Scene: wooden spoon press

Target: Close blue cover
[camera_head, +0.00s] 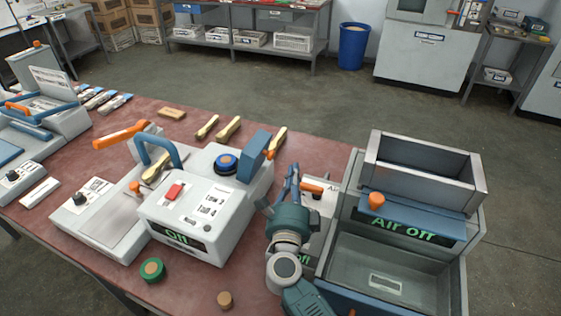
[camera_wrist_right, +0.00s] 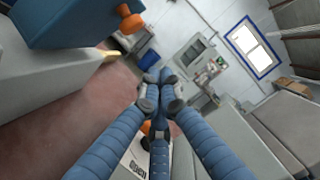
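A blue cover (camera_head: 254,153) stands raised at the right rear of the white press machine (camera_head: 190,222), with an orange knob on its right side. A large blue part, likely this cover, fills the upper left of the right wrist view (camera_wrist_right: 75,20), with an orange knob beside it. My right gripper (camera_head: 294,172) is just right of the cover, apart from it, fingers pointing away from the robot. In the right wrist view its blue fingers (camera_wrist_right: 160,78) meet at their tips, with nothing seen between them. My left gripper is not in view.
A grey bin unit (camera_head: 400,250) marked "Air off" stands close to the right of my right gripper. An orange handle (camera_head: 312,187) sits beside the fingers. Wooden spoons (camera_head: 228,128) lie behind the press; a green roll (camera_head: 152,270) lies in front.

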